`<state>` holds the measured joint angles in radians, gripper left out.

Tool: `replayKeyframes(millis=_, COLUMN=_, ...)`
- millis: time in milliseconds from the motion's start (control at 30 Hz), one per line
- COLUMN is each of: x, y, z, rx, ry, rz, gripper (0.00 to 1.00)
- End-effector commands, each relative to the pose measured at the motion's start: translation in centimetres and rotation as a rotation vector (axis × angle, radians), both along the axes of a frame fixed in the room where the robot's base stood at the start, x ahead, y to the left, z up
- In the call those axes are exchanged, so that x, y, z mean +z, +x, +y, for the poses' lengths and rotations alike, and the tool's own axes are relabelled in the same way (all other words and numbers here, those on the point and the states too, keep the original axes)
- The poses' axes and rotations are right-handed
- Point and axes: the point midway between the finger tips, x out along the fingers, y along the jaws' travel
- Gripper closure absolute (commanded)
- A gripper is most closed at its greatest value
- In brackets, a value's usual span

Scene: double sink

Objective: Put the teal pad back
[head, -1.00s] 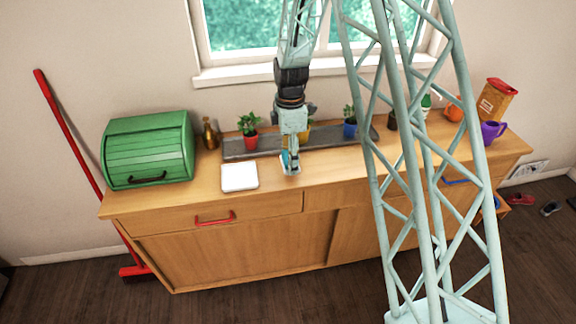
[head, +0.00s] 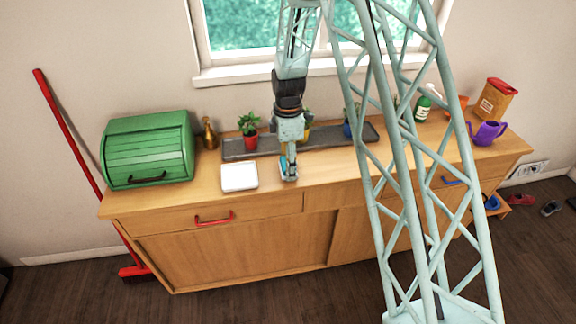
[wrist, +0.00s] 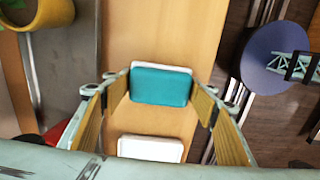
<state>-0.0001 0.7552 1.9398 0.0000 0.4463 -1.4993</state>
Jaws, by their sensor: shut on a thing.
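The teal pad (wrist: 160,85) sits between my gripper's two fingers in the wrist view, with a white edge showing along its far side. My gripper (head: 288,173) is shut on it, low over the wooden counter (head: 330,180). In the head view only a sliver of teal (head: 283,164) shows beside the fingers. I cannot tell whether the pad touches the counter. A white square pad (head: 239,177) lies flat on the counter just left of my gripper. It also shows below the teal pad in the wrist view (wrist: 150,148).
A green bread box (head: 148,150) and a brass bottle (head: 209,134) stand to the left. A long grey tray (head: 235,150) behind my gripper holds potted plants, including a red pot (head: 251,141). A purple watering can (head: 487,132) stands far right. The counter's front strip is clear.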

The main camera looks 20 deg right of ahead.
Motion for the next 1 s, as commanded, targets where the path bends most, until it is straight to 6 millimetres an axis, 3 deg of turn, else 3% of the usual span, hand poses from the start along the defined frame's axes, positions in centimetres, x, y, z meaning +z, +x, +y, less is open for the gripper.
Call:
replayKeyframes(millis=200, x=-0.4, y=0.0, z=0.0, rx=0.000, ry=0.000, rz=0.000, gripper=0.56)
replayKeyframes(millis=233, x=-0.4, y=0.0, z=0.0, rx=0.000, ry=0.000, rz=0.000, gripper=0.46)
replayKeyframes(millis=400, x=-0.3, y=0.0, z=0.0, rx=0.000, ry=0.000, rz=0.000, gripper=0.33)
replayKeyframes(millis=1000, x=0.7, y=0.0, z=0.0, rx=0.000, ry=0.000, rz=-0.001, gripper=0.33)
